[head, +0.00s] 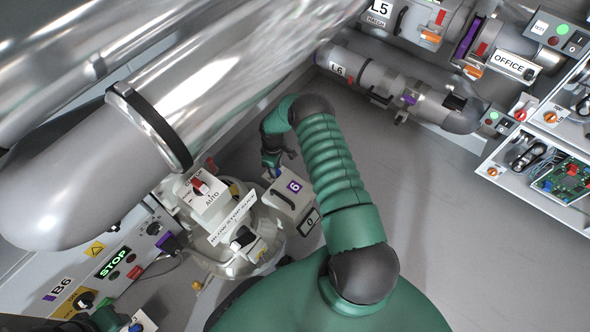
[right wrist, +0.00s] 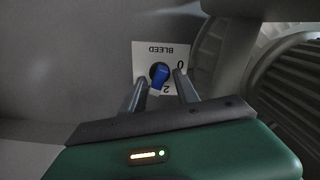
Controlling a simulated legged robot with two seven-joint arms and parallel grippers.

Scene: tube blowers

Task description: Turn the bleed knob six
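In the right wrist view a small blue knob (right wrist: 159,73) sits on a white plate (right wrist: 152,52) marked BLEED, 0 and 2, which appears upside down. My right gripper (right wrist: 161,82) is open, with one finger on each side of the knob. I cannot tell whether either finger touches it. In the head view my right arm reaches down to the right gripper (head: 279,157), beside a pale box (head: 292,200) with a purple 6 label. The knob is small there and partly hidden by the gripper. My left gripper cannot be made out; a green part of my left arm shows at bottom left.
A panel (head: 115,262) with a lit STOP sign is at lower left. Shelves with electronics (head: 548,170) are at right. Open grey floor (head: 440,220) lies between.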

